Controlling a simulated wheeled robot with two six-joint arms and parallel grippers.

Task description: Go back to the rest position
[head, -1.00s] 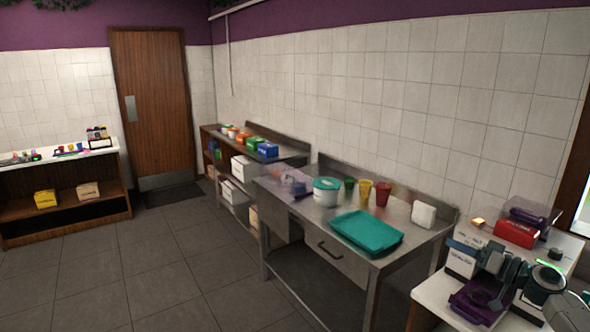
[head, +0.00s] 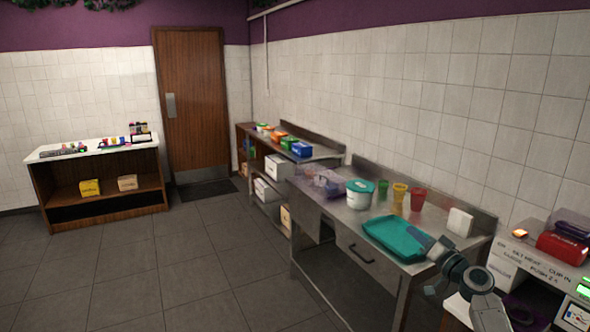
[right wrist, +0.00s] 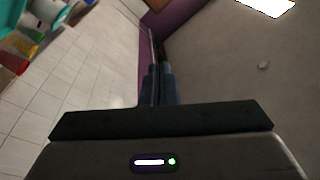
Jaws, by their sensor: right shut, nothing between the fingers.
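My right gripper (head: 424,238) is in the head view at the lower right, in front of the teal tray (head: 372,229) on the steel table and overlapping its right edge in the picture. In the right wrist view its two dark fingers (right wrist: 157,84) are together, with nothing between them. My left gripper is in neither view.
The steel table (head: 349,267) also carries a white tub with a green lid (head: 359,197), yellow and red cups and a white block (head: 459,221). A white counter with a machine and a red box (head: 562,248) is at right. The floor at left is clear.

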